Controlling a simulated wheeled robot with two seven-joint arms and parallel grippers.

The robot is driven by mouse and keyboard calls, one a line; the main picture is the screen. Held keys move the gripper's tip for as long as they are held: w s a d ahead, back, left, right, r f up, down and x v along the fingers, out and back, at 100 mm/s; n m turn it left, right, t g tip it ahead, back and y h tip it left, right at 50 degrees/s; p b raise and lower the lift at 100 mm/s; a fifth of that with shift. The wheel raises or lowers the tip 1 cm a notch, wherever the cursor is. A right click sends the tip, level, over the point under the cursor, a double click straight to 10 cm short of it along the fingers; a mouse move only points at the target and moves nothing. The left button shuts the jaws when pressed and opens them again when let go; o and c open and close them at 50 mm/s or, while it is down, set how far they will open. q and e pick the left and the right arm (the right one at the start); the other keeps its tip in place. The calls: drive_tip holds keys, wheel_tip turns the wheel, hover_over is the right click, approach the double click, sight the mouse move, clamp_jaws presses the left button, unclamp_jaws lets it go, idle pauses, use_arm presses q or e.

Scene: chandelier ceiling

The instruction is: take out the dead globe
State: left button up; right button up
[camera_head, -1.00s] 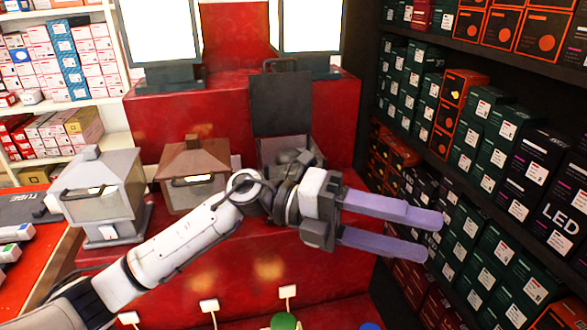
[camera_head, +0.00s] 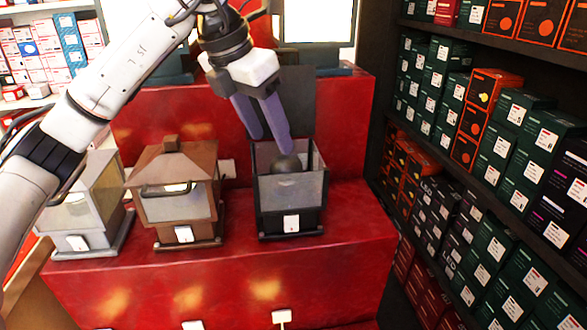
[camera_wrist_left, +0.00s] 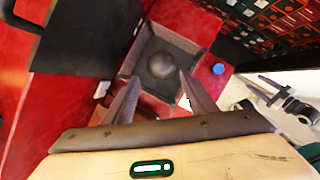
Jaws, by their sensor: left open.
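A dark grey globe (camera_head: 286,163) sits inside an open-topped dark lantern (camera_head: 290,222) on the red step. It also shows in the left wrist view as a dull round ball (camera_wrist_left: 159,65) within the square frame (camera_wrist_left: 133,62). My left gripper (camera_head: 268,145) is open, pointing down with its purple fingers just above and to the left of the globe. In the left wrist view its fingers (camera_wrist_left: 158,92) are spread on the near side of the lantern, with nothing between them. My right gripper is not in view.
A brown lantern (camera_head: 178,205) and a grey-white lantern (camera_head: 82,222) stand to the left on the red step (camera_head: 345,225). A dark panel (camera_head: 298,105) rises behind the open lantern. Shelves of boxes (camera_head: 490,170) line the right side.

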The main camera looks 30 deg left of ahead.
sight(281, 161)
use_arm(q)
drive_tip(key=x, duration=0.3)
drive_tip(key=shift+s+d+f, duration=0.1)
drive_tip(key=shift+s+f, duration=0.05)
drive_tip(key=shift+f, duration=0.3)
drive_tip(key=shift+x, duration=2.7)
drive_tip(key=shift+r, duration=0.1)
drive_tip(key=c, duration=0.7)
